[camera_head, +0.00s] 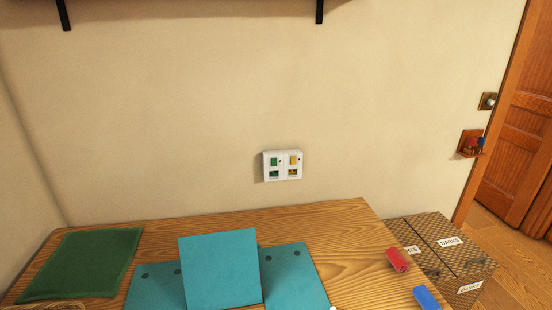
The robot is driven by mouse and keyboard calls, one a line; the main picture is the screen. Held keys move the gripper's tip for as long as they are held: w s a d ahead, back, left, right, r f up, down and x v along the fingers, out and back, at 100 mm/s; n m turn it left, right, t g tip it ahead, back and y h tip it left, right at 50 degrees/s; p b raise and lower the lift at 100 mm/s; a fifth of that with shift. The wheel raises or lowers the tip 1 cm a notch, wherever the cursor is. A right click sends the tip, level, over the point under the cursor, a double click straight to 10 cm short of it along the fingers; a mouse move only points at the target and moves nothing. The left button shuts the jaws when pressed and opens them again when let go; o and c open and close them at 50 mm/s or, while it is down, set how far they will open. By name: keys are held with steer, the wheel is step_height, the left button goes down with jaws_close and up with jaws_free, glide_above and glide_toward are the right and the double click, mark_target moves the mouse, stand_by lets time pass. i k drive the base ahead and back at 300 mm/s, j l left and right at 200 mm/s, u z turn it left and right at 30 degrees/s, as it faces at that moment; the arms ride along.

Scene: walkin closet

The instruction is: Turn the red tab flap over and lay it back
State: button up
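A teal folder-like board (297,277) lies on the wooden table (330,222) at the bottom middle, with dark round dots on its left and right parts. A teal flap (219,270) in its middle looks raised or tilted above the board and covers part of it. A small sliver of red (218,232) shows at the flap's far edge; it looks like a tab, mostly hidden. The near edge of the flap and board is cut off or hard to make out. My gripper is not in view.
A green cloth (82,263) lies left of the board. A red block (397,260) and a blue block (426,297) are at the table's right edge. Patterned boxes (440,243) stand beyond it. A white switch panel (282,166) is on the wall.

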mark_target(220, 269)
steer(key=i+l, duration=0.5)
steer(key=i, duration=0.15)
steer(key=i+l+u, duration=0.1)
steer(key=i+l, duration=0.45)
steer(key=i, duration=0.1)
